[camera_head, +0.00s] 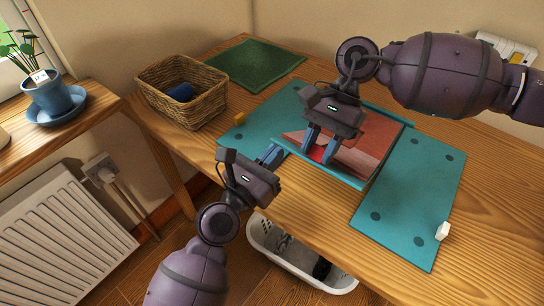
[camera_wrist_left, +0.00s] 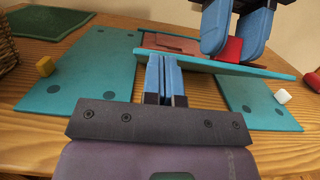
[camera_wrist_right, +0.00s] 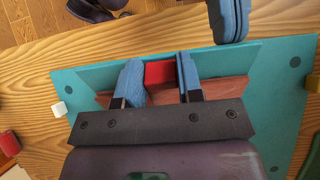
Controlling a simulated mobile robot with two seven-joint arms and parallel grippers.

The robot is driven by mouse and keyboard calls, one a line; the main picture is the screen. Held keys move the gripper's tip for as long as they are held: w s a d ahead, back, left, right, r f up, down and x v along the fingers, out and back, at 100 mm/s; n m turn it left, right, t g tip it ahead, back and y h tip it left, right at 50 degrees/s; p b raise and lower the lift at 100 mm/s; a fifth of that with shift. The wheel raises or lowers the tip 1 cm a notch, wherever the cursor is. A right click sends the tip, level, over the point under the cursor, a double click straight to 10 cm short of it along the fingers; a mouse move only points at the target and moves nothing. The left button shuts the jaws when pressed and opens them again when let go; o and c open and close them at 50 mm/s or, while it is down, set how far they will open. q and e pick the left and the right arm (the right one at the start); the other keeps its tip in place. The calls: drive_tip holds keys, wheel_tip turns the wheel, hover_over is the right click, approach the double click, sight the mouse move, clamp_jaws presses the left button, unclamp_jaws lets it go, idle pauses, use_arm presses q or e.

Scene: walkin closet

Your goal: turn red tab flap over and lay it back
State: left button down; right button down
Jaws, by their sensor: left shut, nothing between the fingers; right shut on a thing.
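A teal board lies on the wooden table, its left part (camera_head: 262,112) and right part (camera_head: 412,205) bare with dark round spots. Between them is a teal-edged flap with a reddish-brown face (camera_head: 372,140), tilted in the left wrist view. A red tab (camera_wrist_right: 160,73) sits near its front edge. My right gripper (camera_head: 320,150) is shut on the red tab, with a finger on each side. My left gripper (camera_head: 273,155) is shut and empty at the flap's front-left edge (camera_wrist_left: 215,66); I cannot tell whether it touches. My right gripper hides part of the flap.
A wicker basket (camera_head: 183,98) with a blue item stands at the back left, beside a green mat (camera_head: 255,64). A small yellow block (camera_head: 240,119) and a white block (camera_head: 443,231) flank the board. A white bin (camera_head: 290,262) is below the table's front edge.

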use_arm(q)
drive_tip(key=shift+w+d+r, duration=0.15)
drive_tip(key=shift+r, duration=0.45)
use_arm(e)
drive_tip(key=shift+s+f, duration=0.1)
drive_tip(key=c, duration=0.8)
unclamp_jaws()
use_arm(q)
drive_tip(key=shift+d, duration=0.1)
use_arm(e)
drive_tip(key=shift+o, duration=0.2)
drive_tip(key=shift+w+r, duration=0.2)
drive_tip(key=shift+r, duration=0.15)
use_arm(q)
drive_tip(key=v, duration=1.1)
drive_tip(key=shift+f+b, duration=0.2)
drive_tip(key=shift+b, duration=0.15)
use_arm(e)
drive_tip(key=v, duration=1)
drive_tip(key=shift+w+d+f, duration=0.35)
drive_tip(key=shift+w, duration=0.1)
